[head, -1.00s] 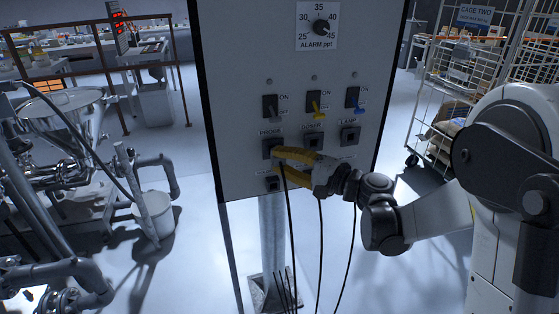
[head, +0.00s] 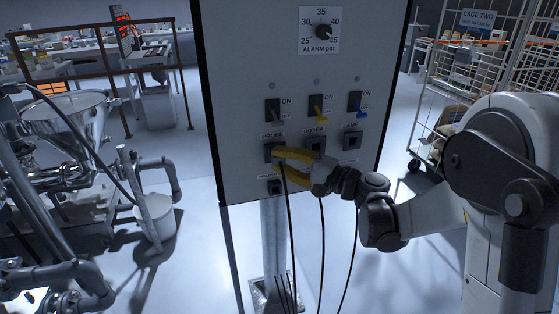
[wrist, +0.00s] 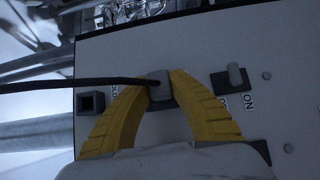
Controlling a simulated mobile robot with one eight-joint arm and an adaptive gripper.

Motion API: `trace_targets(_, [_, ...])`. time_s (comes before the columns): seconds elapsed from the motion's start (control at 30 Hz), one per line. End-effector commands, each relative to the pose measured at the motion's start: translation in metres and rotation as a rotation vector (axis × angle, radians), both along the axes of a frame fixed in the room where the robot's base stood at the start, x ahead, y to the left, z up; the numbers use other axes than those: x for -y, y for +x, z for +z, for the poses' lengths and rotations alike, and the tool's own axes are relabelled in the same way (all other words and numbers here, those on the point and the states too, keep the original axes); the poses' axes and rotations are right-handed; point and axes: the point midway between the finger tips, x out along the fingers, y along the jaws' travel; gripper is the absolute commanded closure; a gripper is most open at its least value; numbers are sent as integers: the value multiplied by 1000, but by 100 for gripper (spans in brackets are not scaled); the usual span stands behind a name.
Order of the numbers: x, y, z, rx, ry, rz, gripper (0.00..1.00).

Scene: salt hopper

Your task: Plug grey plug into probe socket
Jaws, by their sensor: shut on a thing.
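The probe socket (head: 271,151) is a dark square block under the PROBE label, on the left of the grey panel (head: 240,90). My gripper (head: 279,156) has yellow fingers and reaches it from the right. In the wrist view, my gripper (wrist: 160,80) is shut on the grey plug (wrist: 159,88), which has a black cable (wrist: 75,84) running left. The plug is at the panel face, lined up with the dark block behind it. The fingers and plug hide most of the socket, so I cannot tell how deep the plug sits.
The doser socket (head: 314,144) and lamp socket (head: 351,142) are to the right, with toggle switches above. A smaller dark socket (head: 275,187) is below. Black cables hang before the post (head: 273,235). Pipes are at left and a wire cage (head: 470,65) at right.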

Motion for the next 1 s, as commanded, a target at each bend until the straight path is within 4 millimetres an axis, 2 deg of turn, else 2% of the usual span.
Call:
trace_targets(0.37, [-2,5,0,0,0,0,100])
trace_targets(0.4, [-2,5,0,0,0,0,69])
trace_targets(0.43, [-2,5,0,0,0,0,59])
trace_targets(0.47, [-2,5,0,0,0,0,56])
trace_targets(0.67, [-2,5,0,0,0,0,56])
trace_targets(0.73, [-2,5,0,0,0,0,36])
trace_targets(0.77, [-2,5,0,0,0,0,32])
trace_targets(1.0, [-2,5,0,0,0,0,32])
